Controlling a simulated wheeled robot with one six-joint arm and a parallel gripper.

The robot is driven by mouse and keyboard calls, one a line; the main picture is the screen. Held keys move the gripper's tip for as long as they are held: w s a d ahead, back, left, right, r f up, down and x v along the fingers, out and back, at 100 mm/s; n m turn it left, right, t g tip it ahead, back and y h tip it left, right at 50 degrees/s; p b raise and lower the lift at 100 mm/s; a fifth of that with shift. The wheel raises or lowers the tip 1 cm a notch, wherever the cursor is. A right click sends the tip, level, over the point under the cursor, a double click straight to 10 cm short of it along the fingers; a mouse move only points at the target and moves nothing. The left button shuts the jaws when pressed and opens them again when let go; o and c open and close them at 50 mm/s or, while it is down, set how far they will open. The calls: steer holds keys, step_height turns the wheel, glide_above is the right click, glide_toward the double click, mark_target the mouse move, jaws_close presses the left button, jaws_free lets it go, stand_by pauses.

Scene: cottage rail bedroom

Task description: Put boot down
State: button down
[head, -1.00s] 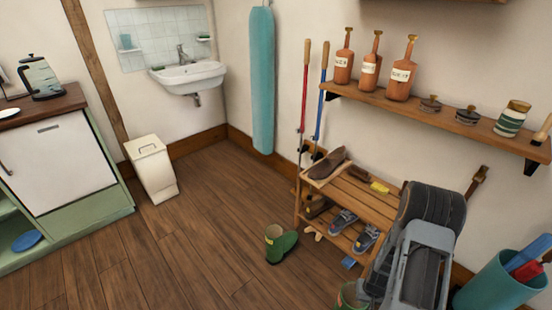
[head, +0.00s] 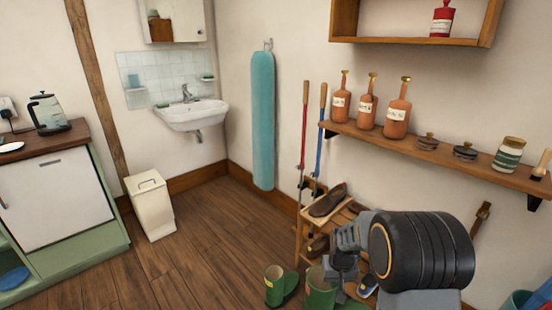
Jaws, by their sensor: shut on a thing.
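A green boot (head: 320,291) hangs or stands under my gripper (head: 341,277) at the bottom of the head view. My gripper is shut on it near its upper rim. The lower part of this boot is cut off, so I cannot tell whether it touches the floor. A second green boot (head: 283,286), with a small yellow mark, stands on the wooden floor just left of it.
A wooden shoe rack (head: 300,238) with a brown shoe (head: 328,200) on top stands behind my arm. Two long-handled tools (head: 304,130) lean on the wall. A wall shelf (head: 430,152) holds bottles. Floor left of the boots is clear to a white bin (head: 150,205).

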steer(key=shift+w+a+r+p, duration=0.2)
steer(key=shift+a+r+p, duration=0.4)
steer(key=shift+a+r, duration=0.25)
steer(key=shift+r, duration=0.15)
step_height(320, 180, up, 13)
steer(key=s+p, duration=0.2)
steer(key=p, duration=1.9)
steer(key=shift+p, duration=0.35)
steer(key=shift+d, duration=0.1)
